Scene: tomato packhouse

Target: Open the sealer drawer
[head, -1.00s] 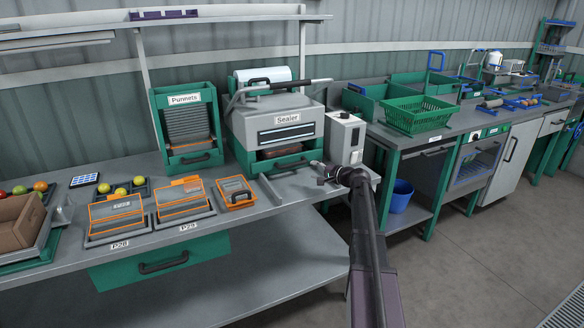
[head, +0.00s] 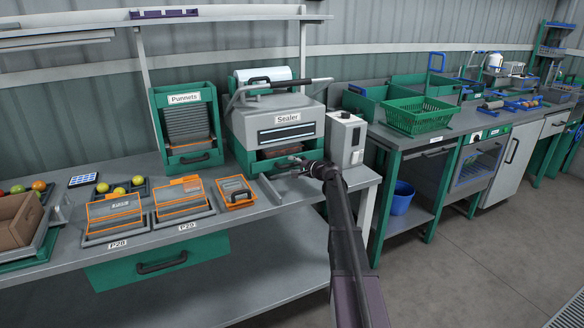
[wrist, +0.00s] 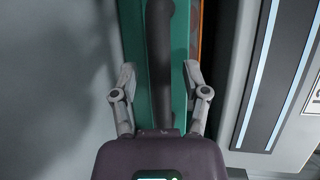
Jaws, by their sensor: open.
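The sealer (head: 287,103) is a grey machine labelled "Sealer" on the bench. Its green drawer (head: 262,164) sits low in the front, below the dark slot. My gripper (head: 290,167) is right in front of the drawer and covers much of it in the head view. In the wrist view my gripper (wrist: 159,72) is open. The dark drawer handle (wrist: 159,35) runs between its two fingers, against the green drawer front (wrist: 133,35). A gap shows on each side, and I see no firm grip. The near end of the handle is hidden by my gripper body.
A grey control box (head: 345,138) stands close to the right of the sealer. A small orange-rimmed tray (head: 236,203) lies on the bench to the left, near labelled orange-edged trays. The punnet rack (head: 186,125) stands left of the sealer. Bare bench lies in front of the drawer.

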